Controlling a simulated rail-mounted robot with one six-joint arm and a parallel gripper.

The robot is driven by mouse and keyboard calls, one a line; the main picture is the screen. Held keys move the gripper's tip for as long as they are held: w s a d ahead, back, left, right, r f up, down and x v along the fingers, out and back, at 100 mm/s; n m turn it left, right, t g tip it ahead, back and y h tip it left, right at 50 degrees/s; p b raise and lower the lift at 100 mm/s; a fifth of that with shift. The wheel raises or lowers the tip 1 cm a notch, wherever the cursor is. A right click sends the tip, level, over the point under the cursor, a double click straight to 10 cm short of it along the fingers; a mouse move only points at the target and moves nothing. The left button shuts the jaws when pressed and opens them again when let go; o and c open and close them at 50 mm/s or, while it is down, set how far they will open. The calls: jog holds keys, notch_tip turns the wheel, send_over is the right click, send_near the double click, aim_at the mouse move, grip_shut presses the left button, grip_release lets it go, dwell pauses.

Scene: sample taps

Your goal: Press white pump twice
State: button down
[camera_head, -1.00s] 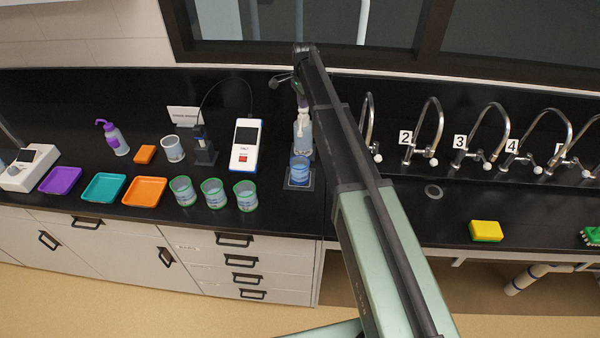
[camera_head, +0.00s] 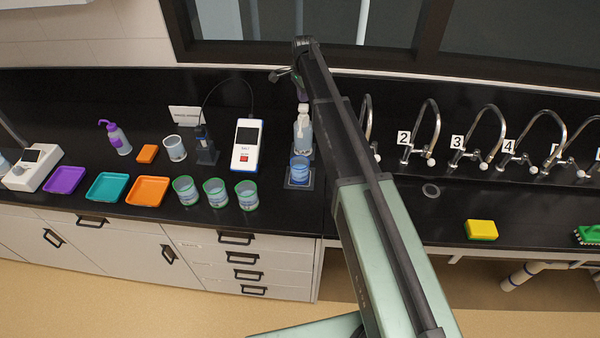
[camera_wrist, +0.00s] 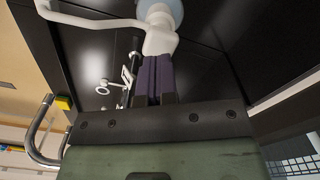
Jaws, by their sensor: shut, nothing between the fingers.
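The white pump (camera_head: 302,111) tops a clear bottle (camera_head: 303,135) standing upright at the back of the black counter. My gripper (camera_head: 301,90) has purple fingers and is directly above the pump head in the head view. In the wrist view the shut, empty fingers (camera_wrist: 154,68) point at the white pump head (camera_wrist: 159,38), whose spout bends off to the left. The fingertips overlap the pump head there; I cannot tell whether they touch it. A cup of blue liquid (camera_head: 299,168) stands on a dark square pad in front of the bottle.
Three green-rimmed cups (camera_head: 215,192), coloured trays (camera_head: 148,191) and a white-and-blue meter (camera_head: 246,145) stand to the left. Numbered curved taps (camera_head: 427,130) and a yellow sponge (camera_head: 482,230) are to the right. My arm crosses the counter's middle.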

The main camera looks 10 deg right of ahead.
aim_at(304, 106)
jog(key=shift+f, duration=0.15)
jog(key=shift+f+b, duration=1.65)
jog(key=shift+b, duration=0.1)
jog(key=shift+r+p, duration=1.8)
notch_tip(304, 106, up, 6)
jog(key=p, duration=0.6)
